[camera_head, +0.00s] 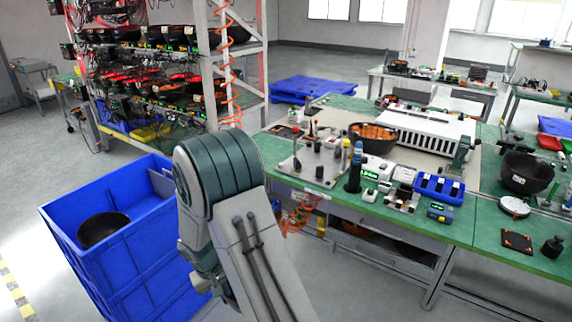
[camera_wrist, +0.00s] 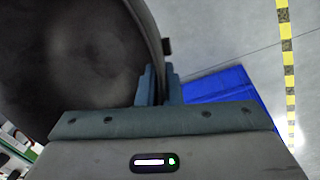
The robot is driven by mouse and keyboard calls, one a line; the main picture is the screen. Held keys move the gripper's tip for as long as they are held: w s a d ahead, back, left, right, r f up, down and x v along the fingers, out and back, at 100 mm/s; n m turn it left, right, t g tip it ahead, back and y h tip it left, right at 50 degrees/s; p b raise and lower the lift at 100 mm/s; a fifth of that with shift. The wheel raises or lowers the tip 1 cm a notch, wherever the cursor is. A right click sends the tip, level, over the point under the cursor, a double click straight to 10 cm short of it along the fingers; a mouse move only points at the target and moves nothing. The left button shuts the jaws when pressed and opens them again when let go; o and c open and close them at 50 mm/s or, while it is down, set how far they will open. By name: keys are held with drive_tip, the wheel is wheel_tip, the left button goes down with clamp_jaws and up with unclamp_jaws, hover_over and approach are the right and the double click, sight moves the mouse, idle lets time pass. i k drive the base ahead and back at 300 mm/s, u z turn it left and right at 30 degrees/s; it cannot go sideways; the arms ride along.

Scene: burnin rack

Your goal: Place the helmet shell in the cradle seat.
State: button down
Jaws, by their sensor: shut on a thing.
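My gripper (camera_wrist: 157,85) is shut on the rim of a dark, bowl-like helmet shell (camera_wrist: 75,55), which fills the upper left of the wrist view. In the head view my arm crosses the lower middle and hides the gripper and the held shell. A pale fixture plate with upright posts (camera_head: 329,172) stands on the green bench. It may be the cradle seat, but I cannot tell, and no shell sits on it. Another dark shell (camera_head: 103,228) lies inside the blue bin at left.
The blue bin (camera_head: 128,278) stands left of my arm. The green bench (camera_head: 458,232) carries a bowl of orange parts (camera_head: 372,140), a black bowl (camera_head: 526,173), a blue parts box (camera_head: 438,188) and small instruments. A rack (camera_head: 205,75) with several shells and red cables stands behind.

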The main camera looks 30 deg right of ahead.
sight(318, 162)
drive_tip(key=u, duration=0.5)
drive_tip(key=i, duration=1.25)
drive_tip(key=z, duration=1.15)
